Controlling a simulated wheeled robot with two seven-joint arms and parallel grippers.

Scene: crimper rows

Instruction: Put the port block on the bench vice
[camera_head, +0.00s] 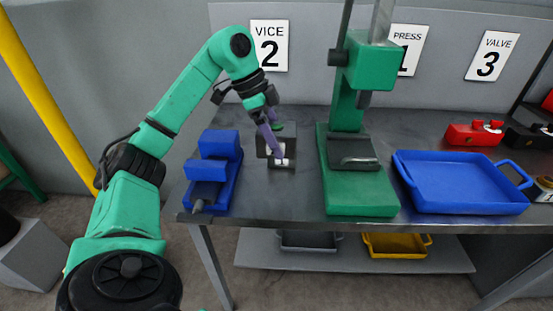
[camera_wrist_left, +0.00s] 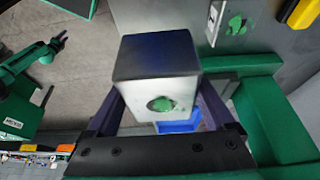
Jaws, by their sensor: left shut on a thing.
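The port block (camera_wrist_left: 158,75) is a dark and silver box with a green spot on its near face. My left gripper (camera_head: 272,145) is shut on it; in the left wrist view its purple fingers stand at both sides of the block. In the head view the block (camera_head: 262,147) is partly hidden by the fingers and appears over the bench, right of the vice; I cannot tell whether it touches the bench top.
A green press (camera_head: 360,190) with a tall column stands right of my left gripper. A blue tray (camera_head: 465,205) lies further right, with red parts (camera_head: 473,133) behind it. The bench (camera_head: 285,205) is clear in front between vice and press.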

